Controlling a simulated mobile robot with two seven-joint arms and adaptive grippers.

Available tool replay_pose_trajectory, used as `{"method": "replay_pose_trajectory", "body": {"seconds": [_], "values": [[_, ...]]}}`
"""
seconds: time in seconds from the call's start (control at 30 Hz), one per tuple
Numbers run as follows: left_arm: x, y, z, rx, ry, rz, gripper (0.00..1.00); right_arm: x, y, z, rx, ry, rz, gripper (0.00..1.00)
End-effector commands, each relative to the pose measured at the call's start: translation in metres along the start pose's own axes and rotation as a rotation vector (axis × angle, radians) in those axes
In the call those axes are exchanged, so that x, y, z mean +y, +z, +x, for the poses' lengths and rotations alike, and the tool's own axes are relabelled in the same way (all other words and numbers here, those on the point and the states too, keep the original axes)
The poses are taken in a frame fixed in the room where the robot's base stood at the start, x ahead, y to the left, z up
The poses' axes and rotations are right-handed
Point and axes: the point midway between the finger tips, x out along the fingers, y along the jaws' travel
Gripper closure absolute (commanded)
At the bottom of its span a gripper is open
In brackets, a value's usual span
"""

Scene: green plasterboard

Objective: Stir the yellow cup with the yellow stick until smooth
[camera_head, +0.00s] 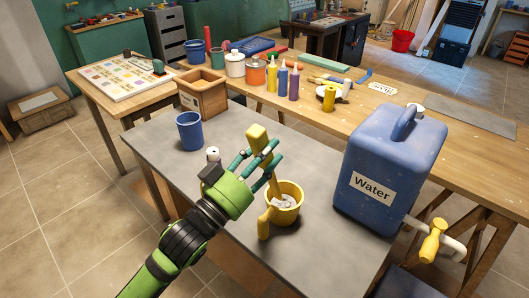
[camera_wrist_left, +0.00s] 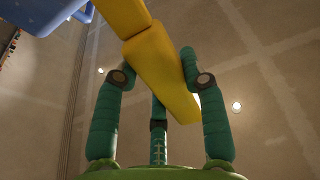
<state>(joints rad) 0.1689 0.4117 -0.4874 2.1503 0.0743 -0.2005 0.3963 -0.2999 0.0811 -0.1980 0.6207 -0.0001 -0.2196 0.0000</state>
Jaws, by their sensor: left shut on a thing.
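The yellow cup (camera_head: 292,212) stands upright on the grey tabletop, its handle towards my arm, with whitish contents inside. My left gripper (camera_head: 262,163) is just above and left of the cup's rim, its teal fingers shut on the yellow stick (camera_head: 257,137). The stick's thick upper end sticks up above the fingers. Its lower part runs down towards the cup, partly hidden by the fingers, so I cannot tell how deep it reaches. In the left wrist view, the stick (camera_wrist_left: 160,70) lies slanted between the fingers. My right gripper is not in view.
A large blue water container (camera_head: 385,165) with a yellow-handled tap (camera_head: 433,242) stands right of the cup. A blue cup (camera_head: 190,132) and a wooden box (camera_head: 203,95) are at the back left. Paint bottles (camera_head: 282,80) stand on the wooden bench behind.

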Motion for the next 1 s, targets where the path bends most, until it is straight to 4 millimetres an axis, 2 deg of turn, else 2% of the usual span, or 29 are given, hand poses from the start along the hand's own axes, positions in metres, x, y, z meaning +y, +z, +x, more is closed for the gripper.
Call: {"method": "replay_pose_trajectory", "body": {"seconds": [0.03,0.6,0.8,1.0], "values": [[0.000,0.009,-0.001,0.000,0.000,0.000,0.92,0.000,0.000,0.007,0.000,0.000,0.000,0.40],[0.000,0.065,0.000,0.002,-0.001,-0.001,0.92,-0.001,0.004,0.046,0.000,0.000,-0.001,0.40],[0.000,0.080,0.000,0.001,0.000,-0.001,0.92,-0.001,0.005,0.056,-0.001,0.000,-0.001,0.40],[0.000,0.087,0.001,0.001,0.000,-0.001,0.92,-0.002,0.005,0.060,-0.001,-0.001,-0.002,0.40]]}}
